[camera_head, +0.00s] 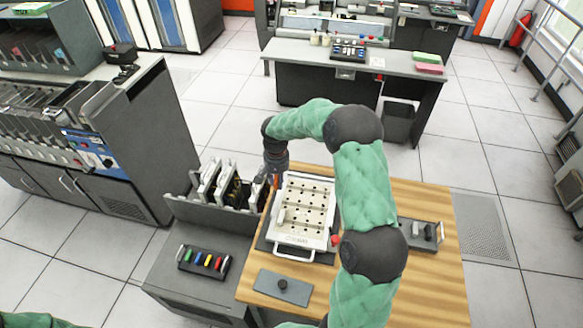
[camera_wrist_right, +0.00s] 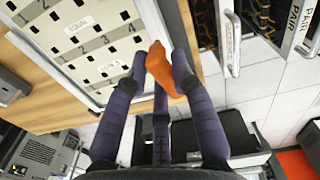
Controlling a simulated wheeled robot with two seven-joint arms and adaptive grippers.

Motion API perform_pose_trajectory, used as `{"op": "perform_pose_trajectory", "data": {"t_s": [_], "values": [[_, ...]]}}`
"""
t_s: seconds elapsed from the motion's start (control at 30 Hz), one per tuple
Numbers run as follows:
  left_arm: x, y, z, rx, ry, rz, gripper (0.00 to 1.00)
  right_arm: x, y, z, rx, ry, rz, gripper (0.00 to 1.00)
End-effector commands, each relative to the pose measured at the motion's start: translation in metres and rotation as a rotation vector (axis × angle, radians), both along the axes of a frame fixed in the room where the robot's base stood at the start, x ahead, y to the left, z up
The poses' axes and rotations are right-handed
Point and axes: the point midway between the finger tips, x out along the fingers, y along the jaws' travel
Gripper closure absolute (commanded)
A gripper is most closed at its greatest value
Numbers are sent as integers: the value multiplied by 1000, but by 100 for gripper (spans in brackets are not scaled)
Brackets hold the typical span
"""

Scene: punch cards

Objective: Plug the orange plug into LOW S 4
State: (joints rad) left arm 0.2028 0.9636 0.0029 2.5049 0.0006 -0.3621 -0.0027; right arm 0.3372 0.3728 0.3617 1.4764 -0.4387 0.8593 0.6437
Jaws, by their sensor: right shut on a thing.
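My right gripper (camera_head: 275,172) is shut on the orange plug (camera_head: 274,181), at the left edge of the socket panel. In the right wrist view its purple-grey fingers (camera_wrist_right: 163,62) hold the orange plug (camera_wrist_right: 161,74) between their tips. The plug is clear of the panel's sockets. The white socket panel (camera_head: 298,232) lies on the wooden table, with rows of dark square holes. In the right wrist view the panel (camera_wrist_right: 96,70) is left of the plug, with numbers up to 4 and small row labels that I cannot read surely. My left gripper is out of view.
A grey rack with upright white-handled units (camera_head: 213,180) stands close left of the gripper. A tray of coloured plugs (camera_head: 205,261) sits on the grey cabinet. A red knob (camera_head: 335,240) is beside the panel. A dark box (camera_head: 420,234) and a plate with a black knob (camera_head: 283,286) are on the table.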

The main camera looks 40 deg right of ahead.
Motion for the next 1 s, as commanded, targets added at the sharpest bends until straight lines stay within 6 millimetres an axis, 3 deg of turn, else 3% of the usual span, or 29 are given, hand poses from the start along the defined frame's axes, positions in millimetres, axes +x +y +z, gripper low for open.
{"op": "perform_pose_trajectory", "data": {"t_s": [0.03,0.1,0.27,0.57,1.0], "values": [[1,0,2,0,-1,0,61,0,-19,2,0,0,-56,96],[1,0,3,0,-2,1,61,0,-38,4,2,0,-114,96],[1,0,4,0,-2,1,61,-1,-60,7,2,-2,-184,96],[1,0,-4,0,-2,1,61,-2,-63,-5,3,-2,-194,96],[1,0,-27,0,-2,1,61,-2,-63,-42,2,-1,-193,96]]}}
